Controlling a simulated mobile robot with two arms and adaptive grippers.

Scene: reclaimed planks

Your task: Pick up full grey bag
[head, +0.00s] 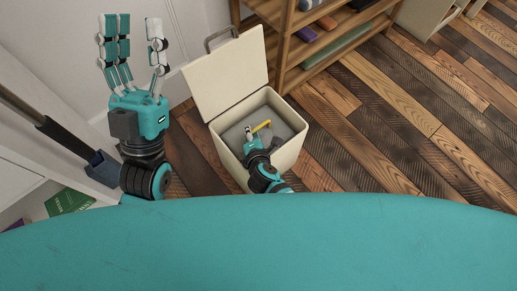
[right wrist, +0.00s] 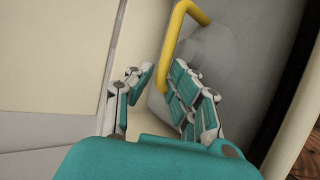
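The grey bag (head: 281,127) sits low inside a cream bin (head: 222,146) with its lid open. Its yellow handle (head: 262,126) stands up from it. In the right wrist view the bag (right wrist: 210,55) is a smooth grey bulge, and the yellow handle (right wrist: 170,50) loops down toward the fingers. My right gripper (right wrist: 158,75) reaches down into the bin, fingers apart, with the lower part of the handle between the fingertips. I cannot tell if they touch it. My left gripper (head: 133,40) is raised, open and empty, left of the bin.
The bin's lid (head: 228,72) stands up at the back. A wooden shelf (head: 284,45) with several items stands behind it. At left are a white shelf unit with a green book (head: 68,200) and a dark-handled tool (head: 55,132). Plank floor (head: 400,120) is clear at right.

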